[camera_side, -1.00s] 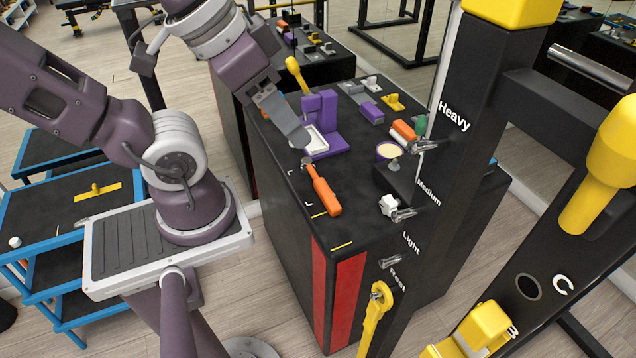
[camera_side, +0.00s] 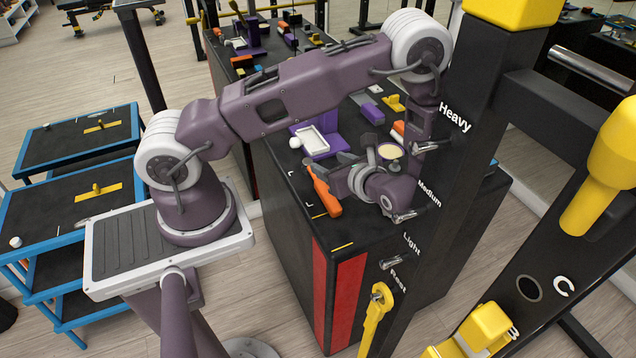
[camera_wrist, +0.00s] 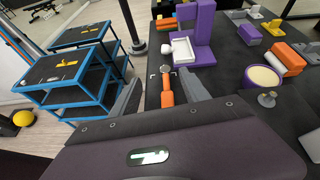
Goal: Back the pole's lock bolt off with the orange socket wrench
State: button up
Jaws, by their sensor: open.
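The orange socket wrench (camera_side: 322,190) lies on the black bench top near its front left edge. In the wrist view the wrench (camera_wrist: 167,92) shows between my two fingers, its grey head pointing away. My gripper (camera_wrist: 160,80) is open, with one finger on each side of the handle. I cannot tell whether the fingers touch it or are still above it. In the side view my wrist is low over the bench, just right of the wrench. The black pole (camera_side: 440,180) carries several silver pins beside its labels. I cannot tell which is the lock bolt.
A purple stand with a white tray (camera_side: 313,142) sits behind the wrench. A cream-topped purple cup (camera_wrist: 263,78) and orange and purple blocks stand right of it in the wrist view. A yellow piece (camera_side: 375,310) hangs low on the pole. Blue-edged carts (camera_side: 70,205) stand left.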

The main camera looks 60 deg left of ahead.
jog(key=m, duration=0.1)
send_near(323, 184)
jog(key=shift+t, duration=0.3)
jog(key=x, duration=0.5)
jog(key=shift+s+r, duration=0.1)
jog(key=shift+s, duration=0.2)
jog(key=shift+y, duration=0.3)
jog(key=x, duration=0.4)
jog(key=shift+f, duration=0.35)
jog(key=shift+a+f, duration=0.15)
jog(key=shift+a, duration=0.35)
grip_shut()
